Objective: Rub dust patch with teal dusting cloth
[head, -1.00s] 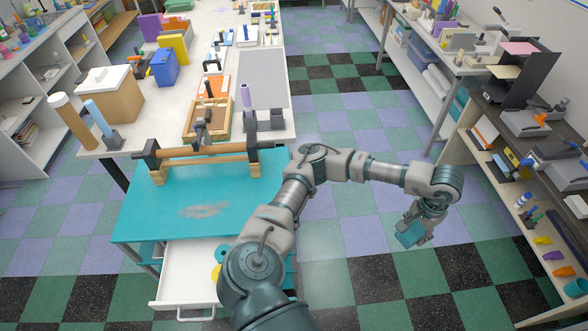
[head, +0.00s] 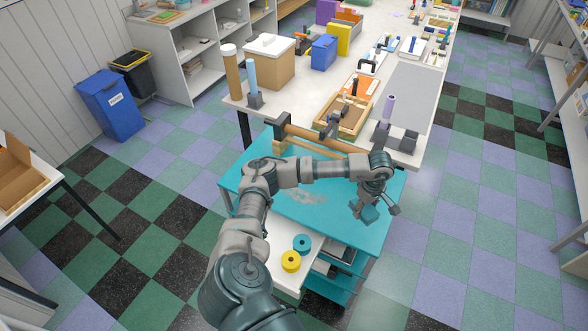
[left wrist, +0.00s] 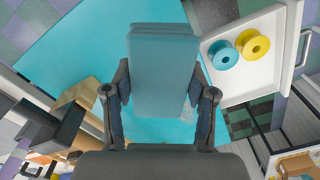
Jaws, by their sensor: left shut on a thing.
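The grey dust patch (head: 308,196) lies on the teal top of a cart (head: 262,200), just below my forearm in the head view. My left gripper (head: 371,200) is shut on the teal dusting cloth (head: 369,214), a folded block, near the right part of the cart top. The cloth also shows between the fingers in the left wrist view (left wrist: 164,75) and hides much of the surface behind it. A bit of the dust patch (left wrist: 193,92) shows beside it. The cloth appears to be held above the top, apart from the dust. My right gripper is not in view.
An open white drawer with a yellow spool (head: 291,261) and a teal spool (head: 302,243) sticks out at the cart's front. A white table (head: 400,150) with a wooden tray (head: 350,115) stands behind.

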